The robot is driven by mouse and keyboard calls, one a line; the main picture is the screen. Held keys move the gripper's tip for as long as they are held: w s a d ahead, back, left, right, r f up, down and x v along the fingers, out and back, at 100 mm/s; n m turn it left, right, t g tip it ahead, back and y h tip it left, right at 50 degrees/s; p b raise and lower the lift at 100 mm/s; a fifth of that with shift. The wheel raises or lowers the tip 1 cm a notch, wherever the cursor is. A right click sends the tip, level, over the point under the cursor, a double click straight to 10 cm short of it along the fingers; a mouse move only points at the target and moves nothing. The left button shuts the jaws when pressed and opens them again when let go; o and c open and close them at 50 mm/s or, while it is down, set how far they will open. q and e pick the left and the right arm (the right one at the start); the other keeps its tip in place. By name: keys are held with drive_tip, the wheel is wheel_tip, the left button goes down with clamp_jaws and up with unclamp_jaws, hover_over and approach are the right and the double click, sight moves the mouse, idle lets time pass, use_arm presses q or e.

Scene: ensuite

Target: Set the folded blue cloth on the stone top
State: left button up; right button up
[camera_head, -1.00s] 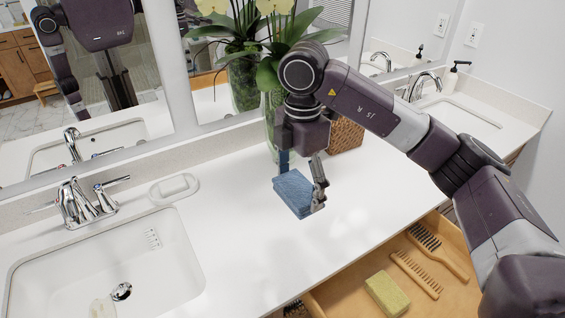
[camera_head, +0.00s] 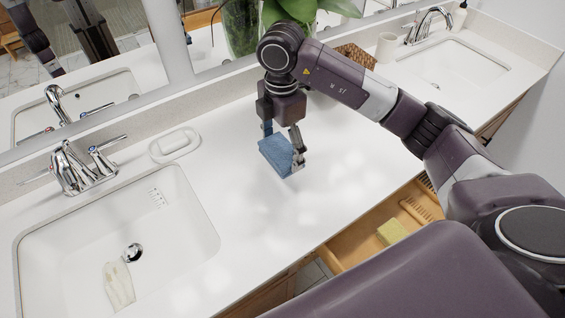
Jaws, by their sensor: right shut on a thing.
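The folded blue cloth (camera_head: 277,155) is between the fingers of my right gripper (camera_head: 283,147), which is shut on it. The cloth is tilted and sits over the white stone top (camera_head: 235,180), between the two sinks. It is at or close above the surface; I cannot tell whether it touches. The far finger is partly hidden by the cloth. My left gripper is not in view.
A plant vase (camera_head: 240,28) and woven box (camera_head: 356,55) stand at the back. An open drawer (camera_head: 375,225) holds a yellow sponge (camera_head: 392,232).

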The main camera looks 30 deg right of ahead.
wheel_tip(320, 180, down, 2)
drive_tip(key=shift+f, duration=0.1)
wheel_tip(320, 180, down, 4)
drive_tip(key=shift+f+p, duration=0.1)
drive_tip(key=shift+p, duration=0.45)
drive_tip(key=shift+f, duration=0.2)
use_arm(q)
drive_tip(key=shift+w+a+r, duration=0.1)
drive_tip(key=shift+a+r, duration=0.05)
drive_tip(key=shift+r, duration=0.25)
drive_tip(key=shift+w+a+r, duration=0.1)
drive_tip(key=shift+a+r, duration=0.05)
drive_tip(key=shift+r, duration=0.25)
use_arm(e)
drive_tip(key=shift+f, duration=0.2)
drive_tip(key=o, duration=1.1)
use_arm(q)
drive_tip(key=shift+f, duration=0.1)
use_arm(e)
drive_tip(key=shift+r, duration=0.1)
